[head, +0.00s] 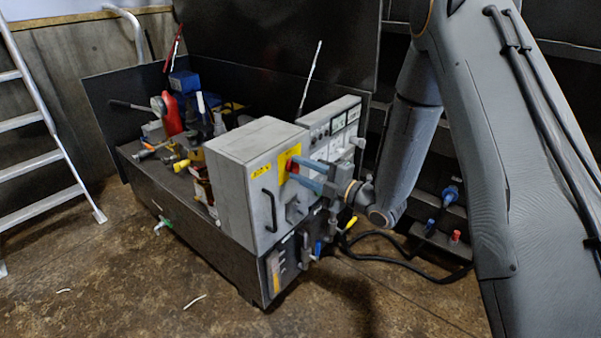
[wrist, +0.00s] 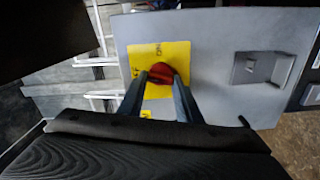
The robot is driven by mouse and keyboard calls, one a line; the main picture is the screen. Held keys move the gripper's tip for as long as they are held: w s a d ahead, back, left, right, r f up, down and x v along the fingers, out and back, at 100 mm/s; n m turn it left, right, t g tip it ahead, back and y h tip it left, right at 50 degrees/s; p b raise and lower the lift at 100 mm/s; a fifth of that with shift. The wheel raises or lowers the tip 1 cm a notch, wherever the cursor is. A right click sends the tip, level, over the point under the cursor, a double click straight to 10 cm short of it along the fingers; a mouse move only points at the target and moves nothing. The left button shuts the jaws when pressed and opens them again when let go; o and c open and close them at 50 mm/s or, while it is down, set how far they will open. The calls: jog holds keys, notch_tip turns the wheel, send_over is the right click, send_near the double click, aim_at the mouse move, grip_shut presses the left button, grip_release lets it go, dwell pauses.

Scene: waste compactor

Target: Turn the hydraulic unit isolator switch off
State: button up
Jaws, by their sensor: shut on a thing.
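The isolator switch is a red rotary knob (wrist: 161,74) on a yellow plate (wrist: 178,52) on the front of a grey cabinet (head: 240,165). In the head view the red knob (head: 293,167) shows only partly behind my fingers. My gripper (head: 303,175) reaches in from the right, its blue-grey fingers at the knob. In the wrist view my gripper (wrist: 160,82) has one finger on each side of the knob and is shut on it. The marks on the plate are too small to read surely, so I cannot tell the knob's exact setting.
A black handle (head: 269,210) and a grey latch (head: 295,212) stick out of the cabinet front near my gripper. A control panel (head: 335,130) stands to the right. Valves and black hoses (head: 405,250) lie low at right. The floor at left front is mostly clear; a ladder (head: 45,120) stands left.

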jog(key=shift+w+n+b, duration=0.1)
jog(key=shift+n+b, duration=0.35)
jog(key=shift+n, duration=0.65)
jog(key=o, duration=1)
jog(key=shift+o, duration=0.2)
jog(key=v, duration=0.7)
jog(key=shift+s+d, duration=0.25)
jog(key=shift+d, duration=0.1)
